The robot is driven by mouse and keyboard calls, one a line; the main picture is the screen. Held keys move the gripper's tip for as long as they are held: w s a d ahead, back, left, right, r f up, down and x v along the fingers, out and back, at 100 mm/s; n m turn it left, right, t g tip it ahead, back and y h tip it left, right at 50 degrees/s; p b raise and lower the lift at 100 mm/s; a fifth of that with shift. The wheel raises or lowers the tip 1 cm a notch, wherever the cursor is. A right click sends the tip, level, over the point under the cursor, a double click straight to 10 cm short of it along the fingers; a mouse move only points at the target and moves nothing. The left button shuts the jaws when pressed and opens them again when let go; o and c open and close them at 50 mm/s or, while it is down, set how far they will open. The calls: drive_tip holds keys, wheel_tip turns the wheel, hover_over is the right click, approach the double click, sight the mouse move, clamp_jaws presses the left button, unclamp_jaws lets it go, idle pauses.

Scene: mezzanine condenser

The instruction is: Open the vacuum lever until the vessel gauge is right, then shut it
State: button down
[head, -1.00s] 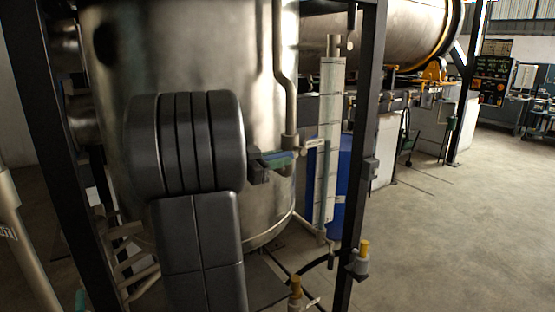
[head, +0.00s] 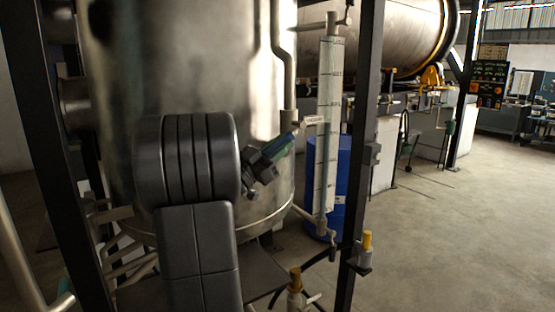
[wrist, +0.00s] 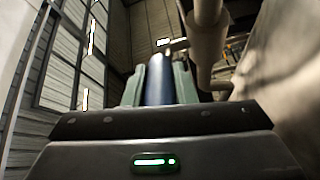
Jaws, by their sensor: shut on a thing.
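The blue vacuum lever (head: 287,137) shows in front of the steel vessel (head: 205,60), beside a small vacuum label (head: 313,120). My gripper (head: 281,147) is shut on the lever, which slants down to the left from the pipe end. In the wrist view the dark blue lever (wrist: 160,82) stands between my two green fingers (wrist: 160,68). The vessel gauge (head: 329,125) is a tall, upright tube with a white scale strip, right of the vessel. Its marks are too small to read, and I cannot tell its level. My arm hides part of the vessel.
A dark frame post (head: 362,130) stands just right of the gauge. A thin pipe (head: 280,60) runs down the vessel front. Yellow-capped valves (head: 366,244) sit low by the post. A blue drum (head: 343,180) stands behind the gauge. Open floor (head: 450,240) lies to the right.

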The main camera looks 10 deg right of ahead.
drive_tip(key=f+b, duration=0.1)
drive_tip(key=f+h+b, duration=0.1)
drive_tip(key=b, duration=0.1)
drive_tip(key=shift+w+d+t+b, duration=0.15)
drive_tip(key=shift+d+t+b, duration=0.15)
drive_tip(key=shift+d, duration=0.05)
drive_tip(key=shift+w+d+h+b, duration=0.1)
drive_tip(key=shift+d+h+b, duration=0.15)
drive_tip(key=shift+h+b, duration=0.8)
drive_tip(key=shift+b, duration=0.4)
drive_tip(key=c, duration=1.2)
unclamp_jaws()
drive_tip(key=shift+r, duration=0.15)
